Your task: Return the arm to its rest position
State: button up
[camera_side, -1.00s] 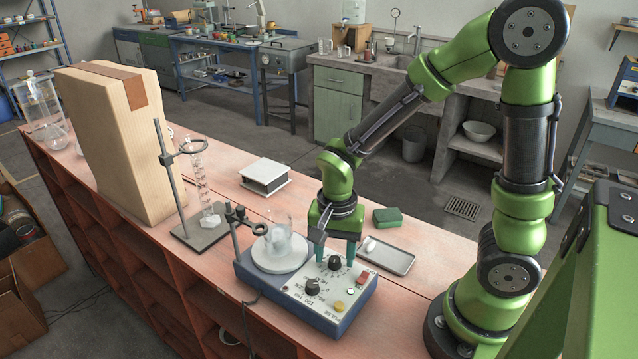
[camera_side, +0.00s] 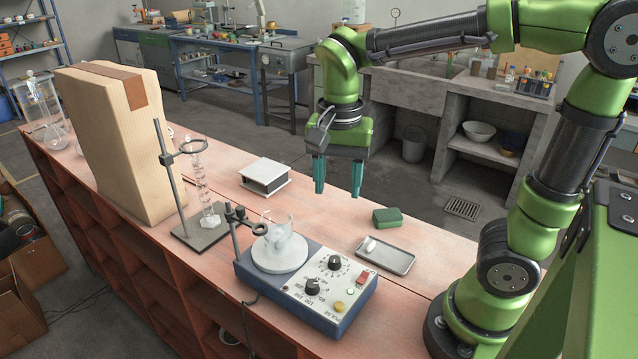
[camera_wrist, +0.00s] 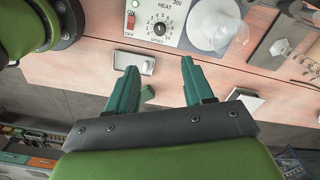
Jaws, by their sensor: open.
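My gripper (camera_side: 338,178) is open and empty, pointing down. In the side view it hangs well above the bench, over the area behind the hotplate stirrer. Its two teal fingers also show in the wrist view (camera_wrist: 160,88), apart with nothing between them but the bench far below. My green arm is raised, with its forearm about level. The blue and white hotplate stirrer (camera_side: 317,309) stands below on the bench, clear of the gripper. Its knobs show in the wrist view too (camera_wrist: 160,27).
A glass beaker (camera_side: 278,233) with a stir bar or liquid unclear sits on the stirrer's round plate. A green block (camera_side: 387,217) and grey tray (camera_side: 398,259) lie nearby.

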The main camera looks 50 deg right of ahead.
jog(key=s+n+t, duration=0.1)
jog(key=n+t, duration=0.1)
jog(key=n, duration=0.1)
jog(key=s+r+n+t+y, duration=0.1)
jog(key=n+t, duration=0.1)
jog(key=n, duration=0.1)
jog(key=s+n+t+y, duration=0.1)
jog(key=s+n+t, duration=0.1)
jog(key=n+t, duration=0.1)
jog(key=shift+a+r, duration=0.1)
jog(key=shift+r, duration=0.1)
